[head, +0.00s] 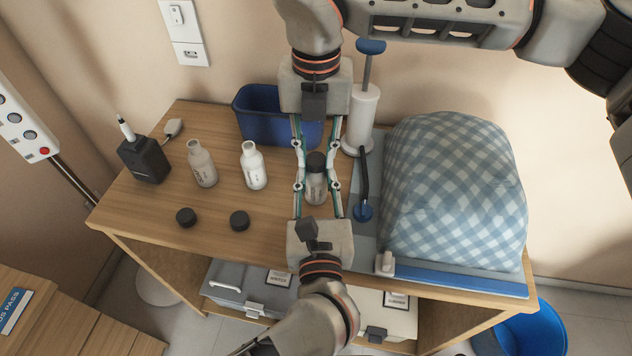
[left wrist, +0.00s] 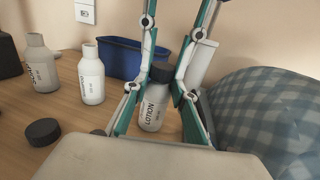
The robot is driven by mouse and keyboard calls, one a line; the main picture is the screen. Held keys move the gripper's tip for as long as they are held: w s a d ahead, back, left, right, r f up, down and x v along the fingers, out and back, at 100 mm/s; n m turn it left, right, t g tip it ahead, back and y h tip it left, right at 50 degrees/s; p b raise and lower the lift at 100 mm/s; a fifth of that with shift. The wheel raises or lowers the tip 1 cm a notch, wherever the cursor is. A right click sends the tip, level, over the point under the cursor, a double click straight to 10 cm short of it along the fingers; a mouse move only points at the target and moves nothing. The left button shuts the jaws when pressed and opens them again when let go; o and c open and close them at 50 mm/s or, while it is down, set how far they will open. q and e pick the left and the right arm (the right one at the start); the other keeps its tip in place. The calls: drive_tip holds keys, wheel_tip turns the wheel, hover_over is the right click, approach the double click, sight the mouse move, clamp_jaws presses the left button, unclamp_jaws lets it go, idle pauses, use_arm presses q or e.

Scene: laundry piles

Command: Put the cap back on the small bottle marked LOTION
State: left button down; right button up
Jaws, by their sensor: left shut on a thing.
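The small bottle marked LOTION (left wrist: 153,108) stands on the wooden top between my two grippers, which face each other. It also shows in the head view (head: 316,190). A dark cap (head: 316,162) sits at the top of its neck; whether it is fully seated I cannot tell. My left gripper (head: 316,182) comes from the front and is shut on the bottle, fingers on either side. My right gripper (head: 316,154) comes from the back, its fingers on either side of the cap; whether they touch it is unclear.
Two uncapped bottles (head: 201,163) (head: 253,166) stand to the left, with two loose black caps (head: 186,217) (head: 239,221) before them. A blue bin (head: 258,104) is behind. A white pump cylinder (head: 361,118) and checked bundle (head: 455,185) crowd the right. The front left is free.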

drive_tip(key=o, duration=0.3)
drive_tip(key=shift+s+f, duration=0.1)
drive_tip(key=shift+o, duration=0.2)
drive_tip(key=shift+r, duration=2.3)
drive_tip(key=shift+c, duration=0.4)
drive_tip(key=n, duration=0.4)
drive_tip(key=shift+r+n, duration=0.35)
drive_tip(key=shift+n, duration=0.05)
drive_tip(key=n, duration=0.5)
drive_tip(key=shift+r, duration=0.35)
drive_tip(key=n, duration=0.5)
drive_tip(key=shift+r, duration=0.35)
drive_tip(key=n, duration=0.6)
drive_tip(key=shift+r, duration=0.4)
